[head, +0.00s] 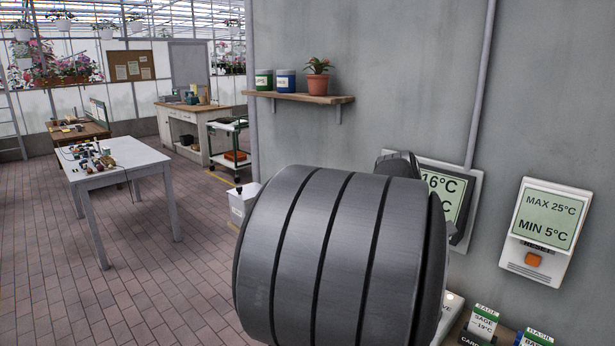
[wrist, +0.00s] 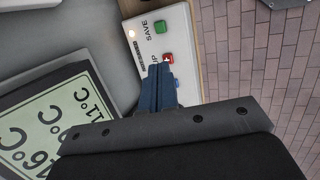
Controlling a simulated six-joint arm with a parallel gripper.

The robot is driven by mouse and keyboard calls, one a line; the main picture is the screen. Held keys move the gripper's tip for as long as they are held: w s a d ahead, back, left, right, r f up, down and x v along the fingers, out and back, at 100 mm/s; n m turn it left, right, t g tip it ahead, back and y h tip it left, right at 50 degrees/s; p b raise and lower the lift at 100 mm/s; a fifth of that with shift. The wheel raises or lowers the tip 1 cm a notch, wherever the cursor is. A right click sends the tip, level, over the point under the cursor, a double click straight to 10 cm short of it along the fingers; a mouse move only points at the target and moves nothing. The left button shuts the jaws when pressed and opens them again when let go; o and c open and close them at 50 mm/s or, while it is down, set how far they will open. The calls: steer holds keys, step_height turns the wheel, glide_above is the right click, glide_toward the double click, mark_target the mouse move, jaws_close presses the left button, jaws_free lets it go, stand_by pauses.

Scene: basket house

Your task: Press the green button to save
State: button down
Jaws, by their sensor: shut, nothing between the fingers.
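In the wrist view, the green button (wrist: 160,27) sits on a white control panel (wrist: 148,38), beside the label "SAVE". A red button (wrist: 168,57) with a small white mark lies nearer my gripper. My gripper (wrist: 159,69) is shut and empty. Its fingertips appear right beside the red button, short of the green one in the picture; I cannot tell whether they touch the panel. Part of a blue button (wrist: 177,84) shows beside the fingers. In the head view, my arm hides the gripper and most of the panel (head: 452,302), including the green button.
A temperature display (wrist: 48,125) is beside the panel; it also shows in the head view (head: 437,187), partly behind my arm. A thermometer unit (head: 549,230) with an orange reset button hangs to the right. Seed packets (head: 483,321) stand below. A wall shelf (head: 300,97) holds pots.

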stand_by(0.4)
steer(key=w+d+f+n+t+h, duration=0.2)
steer(key=d+f+n+h, duration=0.2)
steer(key=d+f, duration=0.1)
steer(key=shift+d+f+n, duration=0.25)
steer(key=shift+d+n, duration=0.05)
steer(key=shift+d, duration=0.5)
steer(key=shift+f, duration=4.4)
steer(key=shift+f, duration=0.15)
steer(key=shift+f, duration=0.3)
